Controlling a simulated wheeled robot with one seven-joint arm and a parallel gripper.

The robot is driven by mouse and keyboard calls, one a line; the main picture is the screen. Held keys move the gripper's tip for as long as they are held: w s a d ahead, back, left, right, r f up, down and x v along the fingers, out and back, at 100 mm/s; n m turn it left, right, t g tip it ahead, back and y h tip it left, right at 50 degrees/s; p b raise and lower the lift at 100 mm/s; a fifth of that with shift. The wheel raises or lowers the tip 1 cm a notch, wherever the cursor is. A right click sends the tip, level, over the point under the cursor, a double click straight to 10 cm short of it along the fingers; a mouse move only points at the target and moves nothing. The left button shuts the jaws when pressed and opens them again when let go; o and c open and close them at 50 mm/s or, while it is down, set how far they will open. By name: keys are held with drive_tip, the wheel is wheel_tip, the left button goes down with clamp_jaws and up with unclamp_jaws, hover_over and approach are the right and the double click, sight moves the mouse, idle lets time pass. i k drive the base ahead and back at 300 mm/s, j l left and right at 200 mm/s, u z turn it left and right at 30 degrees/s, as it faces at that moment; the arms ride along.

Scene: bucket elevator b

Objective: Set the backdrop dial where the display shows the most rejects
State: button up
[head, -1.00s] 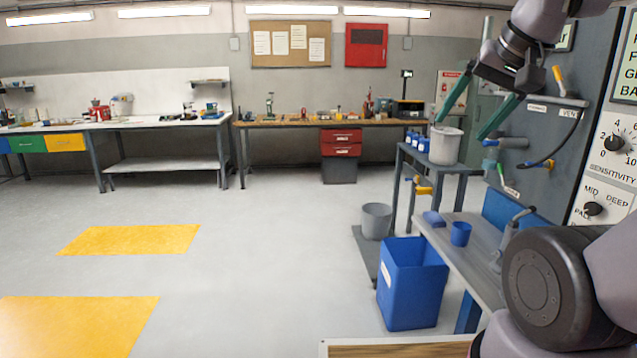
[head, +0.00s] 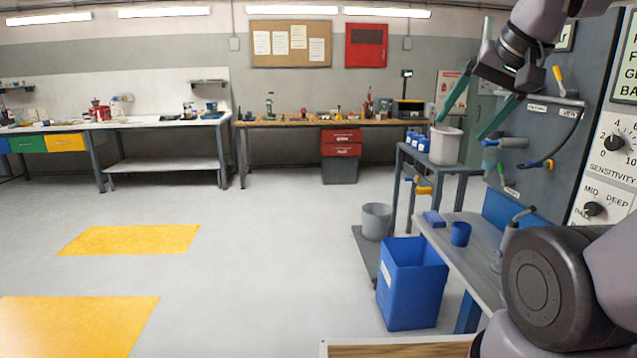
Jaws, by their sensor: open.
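The control panel stands at the right edge of the head view. Its lower dial (head: 593,209) is a black knob with the marks MID and DEEP above it and a partly readable mark at its left; I cannot tell whether this is the backdrop dial. The sensitivity dial (head: 613,143) above it is a black knob on a numbered scale. No reject reading is visible. My gripper (head: 459,128) is open and empty, its green fingers wide apart, left of the panel and away from the dials.
A white bucket (head: 445,146) stands on a small grey stand behind the fingers. A low bench (head: 468,256) holds a blue cup (head: 460,234). Pipes and valves stick out near the panel. The floor at left is clear.

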sight(591, 208)
drive_tip(key=z, duration=1.85)
